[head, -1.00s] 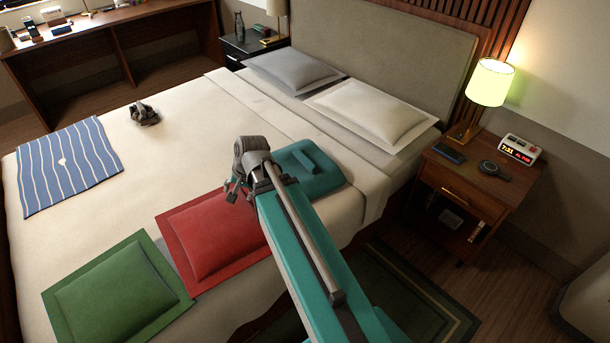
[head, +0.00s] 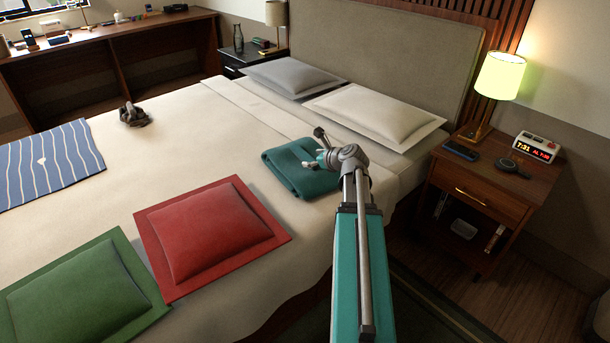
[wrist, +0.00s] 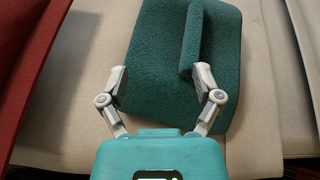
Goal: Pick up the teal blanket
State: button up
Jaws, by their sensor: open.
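The teal blanket (head: 291,170) lies folded on the bed, to the right of the red pillow. It also fills the upper middle of the wrist view (wrist: 158,62), with a raised fold or roll along its top. My gripper (head: 318,148) is over the blanket's right part in the head view, and my arm hides some of that side. In the wrist view my gripper (wrist: 160,80) is open, its two fingers spread over the near part of the blanket. The right fingertip is close to the raised fold. I cannot tell whether either finger touches the cloth.
A red pillow (head: 209,232) and a green pillow (head: 80,295) lie along the near side of the bed. White (head: 375,113) and grey (head: 292,75) pillows are at the headboard. A nightstand (head: 480,195) with a lamp (head: 497,82) stands right.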

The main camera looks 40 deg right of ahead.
jog(key=d+m, duration=0.1)
jog(key=d, duration=0.1)
jog(key=s+d+m+h+b, duration=0.1)
jog(key=d+f+m+t, duration=0.1)
jog(key=d+m, duration=0.1)
jog(key=shift+s+d+h+b, duration=0.3)
jog(key=shift+s+b, duration=0.05)
jog(key=shift+w+f, duration=0.1)
jog(key=b, duration=0.3)
send_near(306, 152)
jog(key=x, duration=0.4)
jog(key=shift+d+f, duration=0.1)
jog(key=shift+d, duration=0.15)
jog(key=shift+w, duration=0.25)
jog(key=shift+a+b+x, duration=0.15)
jog(key=shift+b+x, duration=0.45)
jog(key=shift+x, duration=0.75)
jog(key=shift+a+b+x, duration=0.15)
jog(key=shift+b+x, duration=0.4)
jog(key=shift+x, duration=0.8)
